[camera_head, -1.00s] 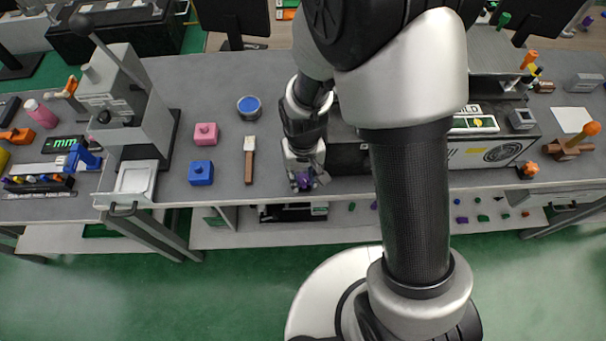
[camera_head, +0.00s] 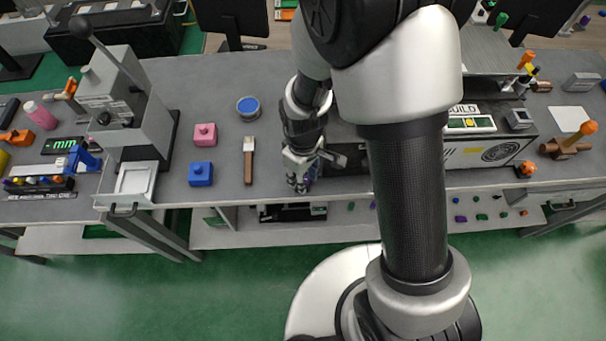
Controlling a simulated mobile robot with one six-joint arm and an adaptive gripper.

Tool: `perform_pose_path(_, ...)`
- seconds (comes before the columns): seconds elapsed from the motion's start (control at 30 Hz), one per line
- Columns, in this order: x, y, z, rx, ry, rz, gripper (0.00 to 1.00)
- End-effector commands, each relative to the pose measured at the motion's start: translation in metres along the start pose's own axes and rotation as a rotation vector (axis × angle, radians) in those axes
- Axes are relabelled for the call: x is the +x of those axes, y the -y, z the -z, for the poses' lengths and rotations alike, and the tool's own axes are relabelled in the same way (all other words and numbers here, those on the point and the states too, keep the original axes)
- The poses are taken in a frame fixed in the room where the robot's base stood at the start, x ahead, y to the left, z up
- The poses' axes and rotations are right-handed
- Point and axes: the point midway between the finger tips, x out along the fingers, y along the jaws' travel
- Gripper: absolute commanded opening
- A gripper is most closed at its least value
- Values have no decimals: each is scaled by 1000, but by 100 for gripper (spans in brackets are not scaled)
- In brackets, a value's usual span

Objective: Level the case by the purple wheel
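The case (camera_head: 500,150) is a long grey box on the bench, marked BUILD, with a green level window (camera_head: 471,124) holding a yellow spot on its top. My arm hides its middle. The purple wheel (camera_head: 313,171) shows only as a small patch at the case's left front end, mostly covered by my gripper. My gripper (camera_head: 299,184) points down at the wheel, near the bench's front edge. Whether its fingers touch the wheel or are closed on it is too small to tell.
A brush (camera_head: 248,160), a blue block (camera_head: 201,174), a pink block (camera_head: 205,134) and a blue round tin (camera_head: 249,107) lie left of my gripper. A lever press (camera_head: 140,120) stands further left. An orange knob (camera_head: 526,168) is at the case's right end. Bench between brush and gripper is clear.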

Motion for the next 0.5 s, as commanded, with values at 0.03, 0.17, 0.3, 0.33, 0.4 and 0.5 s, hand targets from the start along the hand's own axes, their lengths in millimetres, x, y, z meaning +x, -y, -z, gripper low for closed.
perform_pose_path(0.03, 0, 0, 0, -7, -1, 0, 5)
perform_pose_path(0.17, 0, 0, 0, -14, -1, 0, 5)
perform_pose_path(0.3, 0, 0, 0, -15, -1, -1, 5)
perform_pose_path(0.33, 0, 0, 0, -15, -1, 0, 5)
perform_pose_path(0.4, 0, 0, 0, -15, -1, -1, 5)
perform_pose_path(0.5, 0, 0, 0, -14, -1, -1, 31)
